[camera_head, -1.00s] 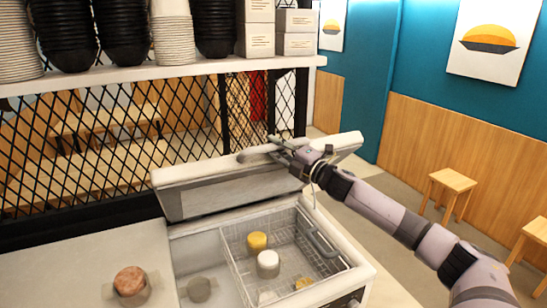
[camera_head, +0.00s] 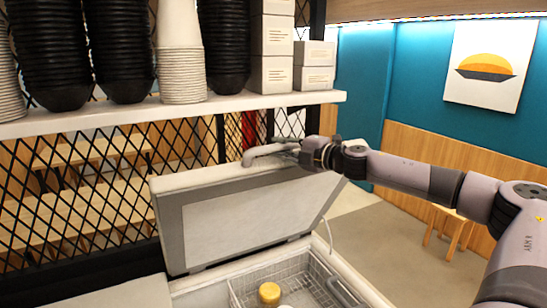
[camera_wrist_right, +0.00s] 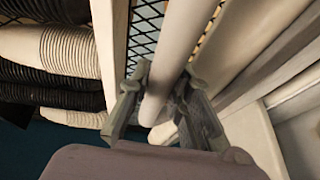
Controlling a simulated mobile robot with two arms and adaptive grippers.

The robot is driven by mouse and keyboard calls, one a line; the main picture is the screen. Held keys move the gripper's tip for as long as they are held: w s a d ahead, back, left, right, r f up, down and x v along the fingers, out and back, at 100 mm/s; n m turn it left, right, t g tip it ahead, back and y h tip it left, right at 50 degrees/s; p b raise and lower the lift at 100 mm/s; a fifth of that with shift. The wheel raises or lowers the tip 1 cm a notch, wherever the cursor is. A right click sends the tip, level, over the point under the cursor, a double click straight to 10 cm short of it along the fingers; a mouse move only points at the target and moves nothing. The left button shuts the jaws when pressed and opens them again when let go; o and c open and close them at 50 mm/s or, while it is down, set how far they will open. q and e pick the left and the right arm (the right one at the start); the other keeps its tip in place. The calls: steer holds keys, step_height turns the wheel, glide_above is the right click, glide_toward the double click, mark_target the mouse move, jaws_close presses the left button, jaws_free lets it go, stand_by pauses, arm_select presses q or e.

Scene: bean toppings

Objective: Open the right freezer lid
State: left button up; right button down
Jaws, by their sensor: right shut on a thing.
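The freezer lid (camera_head: 240,222) stands raised and steeply tilted at the back of the freezer (camera_head: 215,285) in the head view. Its handle (camera_head: 262,152) runs along the top edge. My right gripper (camera_head: 290,152) is at that top edge, shut on the handle. In the right wrist view the pale handle bar (camera_wrist_right: 180,60) passes between the two fingers of my right gripper (camera_wrist_right: 163,105). Below the lid, the freezer opening shows a wire basket (camera_head: 258,278) with a yellow-topped container (camera_head: 269,292). My left gripper is not in view.
A white shelf (camera_head: 180,112) with stacked black bowls (camera_head: 122,50), white cups and small boxes (camera_head: 315,65) hangs above the lid. A black lattice screen (camera_head: 90,165) stands behind. A wooden stool (camera_head: 452,232) is at the right.

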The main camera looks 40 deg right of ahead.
steer(key=shift+w+d+r, duration=0.15)
steer(key=shift+w+r, duration=0.05)
steer(key=shift+w, duration=0.2)
steer(key=c, duration=1.6)
jaws_free()
steer(key=shift+s, duration=0.15)
steer(key=shift+o, duration=0.8)
step_height(320, 180, up, 10)
steer(key=shift+f, duration=0.15)
steer(key=shift+r, duration=0.2)
